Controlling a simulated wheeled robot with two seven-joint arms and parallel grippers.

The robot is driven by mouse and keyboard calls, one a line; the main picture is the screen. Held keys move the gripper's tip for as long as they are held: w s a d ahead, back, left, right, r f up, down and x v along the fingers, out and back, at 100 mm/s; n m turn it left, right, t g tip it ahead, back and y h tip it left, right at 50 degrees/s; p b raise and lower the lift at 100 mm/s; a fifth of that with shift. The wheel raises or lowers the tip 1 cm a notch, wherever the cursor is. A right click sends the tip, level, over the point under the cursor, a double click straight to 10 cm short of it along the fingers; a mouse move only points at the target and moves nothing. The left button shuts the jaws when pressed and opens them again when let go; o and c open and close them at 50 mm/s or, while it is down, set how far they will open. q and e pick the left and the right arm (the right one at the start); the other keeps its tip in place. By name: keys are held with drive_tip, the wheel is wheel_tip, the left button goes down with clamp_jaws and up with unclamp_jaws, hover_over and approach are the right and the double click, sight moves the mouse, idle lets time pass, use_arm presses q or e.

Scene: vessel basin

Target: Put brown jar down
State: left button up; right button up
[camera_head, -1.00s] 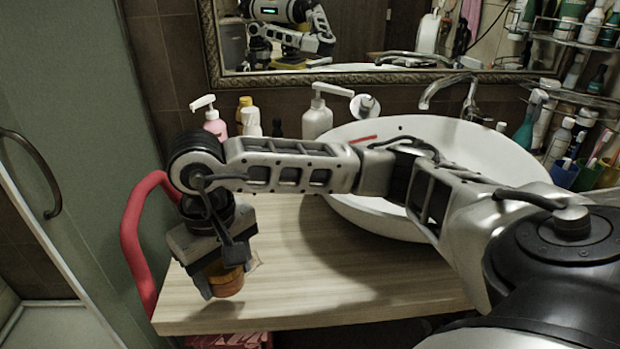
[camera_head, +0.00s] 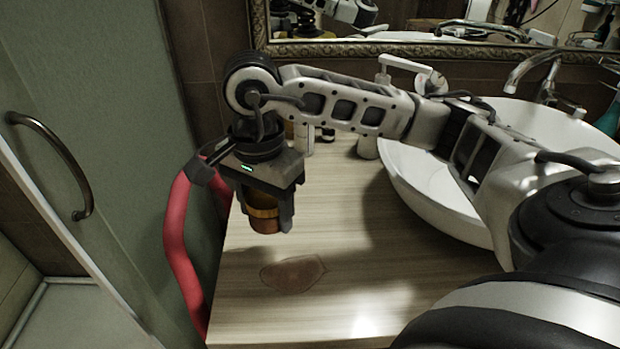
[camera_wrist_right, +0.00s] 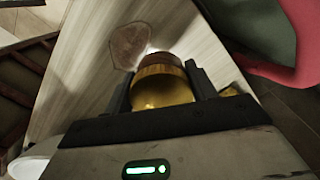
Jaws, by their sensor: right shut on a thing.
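The brown jar (camera_head: 264,216) is amber-brown and sits between the fingers of my right gripper (camera_head: 264,212), which is shut on it. In the head view it is over the left part of the wooden counter (camera_head: 340,270); I cannot tell whether its base touches the counter. In the right wrist view the jar (camera_wrist_right: 160,82) shows between the two dark fingers. My left gripper is not in view.
A brownish flat patch (camera_head: 293,273) lies on the counter in front of the jar. The white basin (camera_head: 425,190) is at the right. A red tube-like object (camera_head: 181,240) runs along the counter's left edge. Bottles stand behind my arm. The counter's front is clear.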

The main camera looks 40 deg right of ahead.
drive_tip(key=m, duration=0.2)
drive_tip(key=d+m, duration=0.1)
drive_tip(key=m, duration=0.1)
drive_tip(key=s+r+m, duration=0.1)
drive_tip(key=m, duration=0.2)
drive_tip(key=shift+d+b, duration=0.3)
drive_tip(key=shift+d, duration=0.05)
drive_tip(key=m, duration=0.3)
drive_tip(key=d+m, duration=0.1)
drive_tip(key=shift+s+r, duration=0.25)
drive_tip(key=shift+r, duration=0.1)
drive_tip(key=s+d+r+m+b, duration=0.2)
drive_tip(key=s+d+r+m, duration=0.1)
drive_tip(key=m, duration=2.5)
hover_over(312, 195)
drive_tip(key=s, duration=0.1)
drive_tip(key=f, duration=0.7)
drive_tip(key=shift+s+a+f, duration=0.15)
drive_tip(key=shift+a, duration=0.2)
drive_tip(key=shift+w+d+f, duration=0.2)
drive_tip(key=shift+w+f, duration=0.15)
drive_tip(key=shift+f, duration=0.15)
drive_tip(key=shift+w+d+f, duration=0.1)
drive_tip(key=shift+w+f, duration=0.05)
drive_tip(key=shift+f, duration=0.8)
drive_tip(key=shift+w+d+f, duration=0.1)
drive_tip(key=shift+w+f, duration=0.05)
drive_tip(key=shift+f, duration=0.8)
